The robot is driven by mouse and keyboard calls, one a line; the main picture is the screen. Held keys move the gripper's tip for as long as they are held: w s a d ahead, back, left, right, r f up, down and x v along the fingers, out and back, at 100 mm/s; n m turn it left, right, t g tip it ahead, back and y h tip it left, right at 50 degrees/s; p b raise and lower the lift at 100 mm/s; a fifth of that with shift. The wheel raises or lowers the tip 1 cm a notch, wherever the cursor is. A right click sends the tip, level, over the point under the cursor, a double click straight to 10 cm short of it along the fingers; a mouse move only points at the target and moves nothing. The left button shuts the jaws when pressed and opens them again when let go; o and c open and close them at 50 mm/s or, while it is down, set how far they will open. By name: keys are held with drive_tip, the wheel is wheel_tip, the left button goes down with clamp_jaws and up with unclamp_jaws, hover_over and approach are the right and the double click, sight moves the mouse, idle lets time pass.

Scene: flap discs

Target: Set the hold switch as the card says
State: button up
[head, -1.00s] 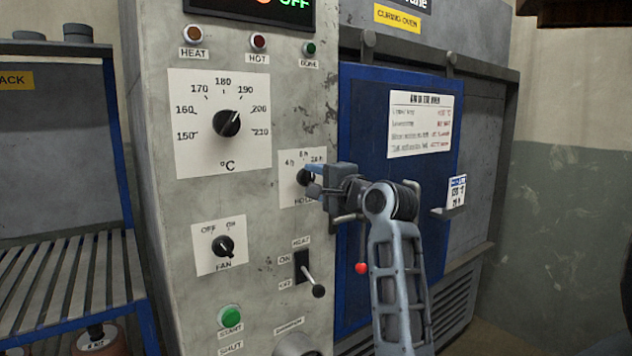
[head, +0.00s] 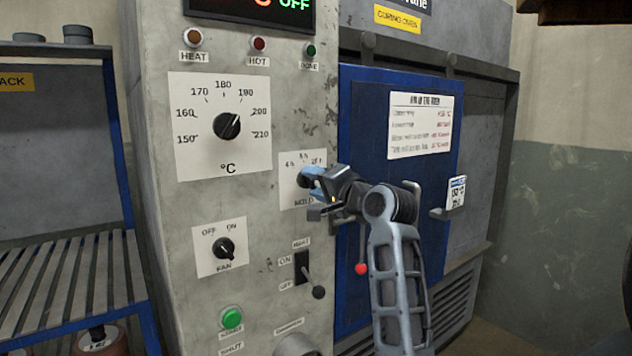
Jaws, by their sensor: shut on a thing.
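The hold switch is a small dark knob (head: 303,181) on a white plate (head: 289,192) marked with hour settings and HOLD. My gripper (head: 312,187) reaches in from the right and is shut on this knob, its jaws tilted. The fingers cover much of the knob, so I cannot tell where its pointer stands. A small white card (head: 456,192) with a blue top stands on a ledge at the right of the oven door. Its lines seem to give a temperature and a time in hours, too small to read surely.
The temperature dial (head: 227,125) is above left of the switch. The fan switch (head: 224,248), heat lever (head: 311,275) and green button (head: 232,318) are below. A notice (head: 420,125) is on the blue door (head: 368,110). A rack (head: 70,270) stands at left.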

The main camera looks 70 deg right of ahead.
drive_tip(key=shift+n, duration=2.2)
drive_tip(key=o, duration=1.1)
drive_tip(key=shift+c, duration=0.2)
drive_tip(key=v, duration=0.7)
drive_tip(key=shift+s+b, duration=0.4)
drive_tip(key=shift+b, duration=0.05)
drive_tip(key=shift+a+f, duration=0.1)
drive_tip(key=shift+a, duration=0.1)
